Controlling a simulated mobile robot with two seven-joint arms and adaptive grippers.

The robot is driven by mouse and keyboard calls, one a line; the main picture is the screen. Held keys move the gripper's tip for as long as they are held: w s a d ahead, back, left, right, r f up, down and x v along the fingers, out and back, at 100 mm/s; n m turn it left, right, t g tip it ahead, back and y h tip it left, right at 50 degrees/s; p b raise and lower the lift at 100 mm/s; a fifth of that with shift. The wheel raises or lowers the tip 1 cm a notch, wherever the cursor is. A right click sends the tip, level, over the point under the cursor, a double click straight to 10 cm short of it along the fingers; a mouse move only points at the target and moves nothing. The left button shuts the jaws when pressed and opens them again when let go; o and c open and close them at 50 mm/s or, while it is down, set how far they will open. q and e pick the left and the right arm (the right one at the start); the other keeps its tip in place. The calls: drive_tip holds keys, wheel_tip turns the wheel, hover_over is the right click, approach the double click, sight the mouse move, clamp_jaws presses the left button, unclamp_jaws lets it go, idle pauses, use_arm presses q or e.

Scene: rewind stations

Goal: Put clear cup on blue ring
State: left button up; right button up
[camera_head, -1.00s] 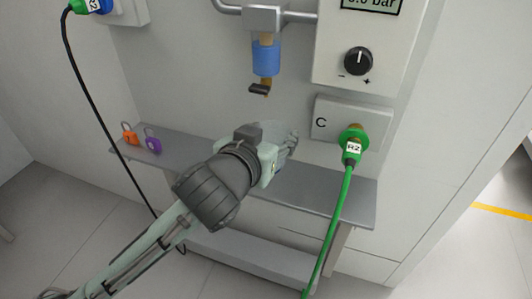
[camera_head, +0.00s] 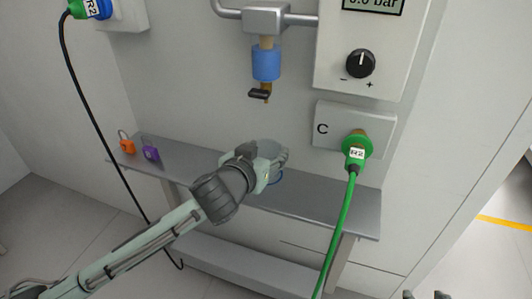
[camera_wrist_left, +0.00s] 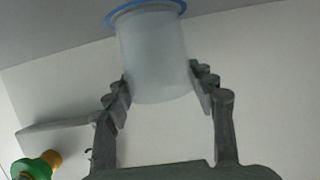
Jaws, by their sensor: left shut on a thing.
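My left gripper (camera_head: 268,160) is over the shelf in the head view, shut on the clear cup (camera_head: 271,147). In the left wrist view the frosted, see-through cup (camera_wrist_left: 155,55) is between the two fingers. The blue ring (camera_head: 278,178) is on the shelf, partly hidden by the gripper in the head view. In the left wrist view the blue ring (camera_wrist_left: 178,8) shows around the cup's far end; I cannot tell whether cup and ring touch. Dark tips of my right gripper (camera_head: 424,295) show at the bottom edge, mostly cut off.
The grey shelf (camera_head: 330,212) also holds an orange padlock (camera_head: 127,146) and a purple padlock (camera_head: 151,153) at its left. A blue-bodied tap (camera_head: 265,65) hangs above. A green plug (camera_head: 356,148) with its cable is at the right, and a black cable (camera_head: 93,125) hangs at the left.

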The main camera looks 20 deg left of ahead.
use_arm(q)
drive_tip(key=shift+f, duration=0.15)
use_arm(e)
drive_tip(key=shift+w+a+r, duration=0.1)
drive_tip(key=shift+w+a, duration=0.05)
use_arm(q)
drive_tip(key=o, duration=1.1)
drive_tip(key=shift+c, duration=0.2)
